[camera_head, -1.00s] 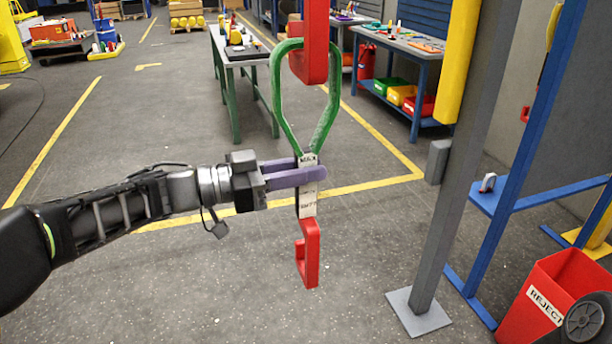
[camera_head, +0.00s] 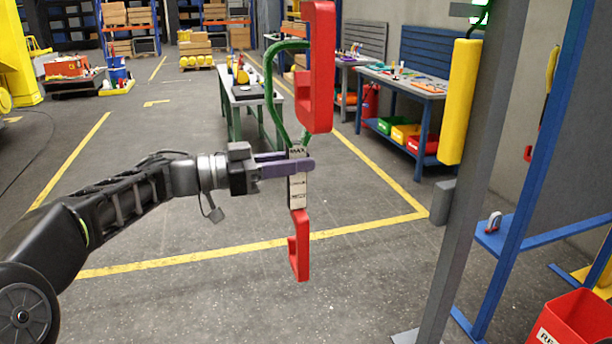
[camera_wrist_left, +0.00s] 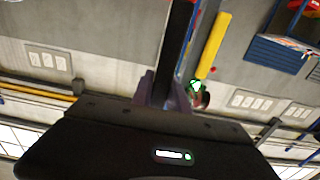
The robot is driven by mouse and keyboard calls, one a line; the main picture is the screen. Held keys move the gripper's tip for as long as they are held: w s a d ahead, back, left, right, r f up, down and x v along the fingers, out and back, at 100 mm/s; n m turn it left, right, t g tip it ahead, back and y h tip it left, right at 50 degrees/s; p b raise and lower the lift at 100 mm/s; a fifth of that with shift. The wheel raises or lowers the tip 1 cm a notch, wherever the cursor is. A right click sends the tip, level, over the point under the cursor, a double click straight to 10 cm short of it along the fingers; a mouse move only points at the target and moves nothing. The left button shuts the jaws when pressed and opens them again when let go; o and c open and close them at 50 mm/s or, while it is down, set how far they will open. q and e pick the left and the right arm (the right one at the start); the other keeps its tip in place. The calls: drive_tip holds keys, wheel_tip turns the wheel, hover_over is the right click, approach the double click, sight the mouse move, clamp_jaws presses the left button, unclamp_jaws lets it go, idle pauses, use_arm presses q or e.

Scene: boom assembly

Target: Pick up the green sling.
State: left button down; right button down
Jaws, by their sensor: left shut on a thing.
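The green sling (camera_head: 269,85) is an upright loop with a white labelled tag (camera_head: 298,190) below it. A small red hook (camera_head: 299,247) hangs under the tag. My left gripper (camera_head: 300,166) has its purple fingers shut on the sling at the top of the tag. A large red hook (camera_head: 321,70) hangs from above and covers part of the loop. Its lower end is just above and right of my fingers. I cannot tell whether the loop still passes over it. In the left wrist view the purple fingers (camera_wrist_left: 165,92) flank a dark strip. My right gripper is not in view.
A grey post (camera_head: 455,240) with a yellow pad (camera_head: 459,102) stands to the right, beside a blue frame (camera_head: 520,190). A red bin (camera_head: 578,325) is at the lower right. Workbenches stand farther back. The floor below my gripper is clear.

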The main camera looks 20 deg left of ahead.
use_arm(q)
drive_tip(key=w+a+p, duration=0.1)
drive_tip(key=w+a, duration=0.3)
drive_tip(key=w, duration=0.3)
drive_tip(key=shift+w+a, duration=0.3)
drive_tip(key=shift+a, duration=0.1)
idle(1.1)
drive_tip(key=s+a+f, duration=0.1)
drive_tip(key=s+f, duration=0.2)
drive_tip(key=f, duration=0.9)
drive_tip(key=s+f, duration=0.3)
drive_tip(key=f, duration=0.9)
drive_tip(key=s+d+f, duration=0.5)
drive_tip(key=s+f, duration=0.7)
drive_tip(key=s, duration=0.1)
drive_tip(key=shift+f+n+t, duration=0.2)
drive_tip(key=shift+n+t, duration=0.1)
drive_tip(key=shift+t, duration=0.1)
drive_tip(key=shift+w, duration=0.1)
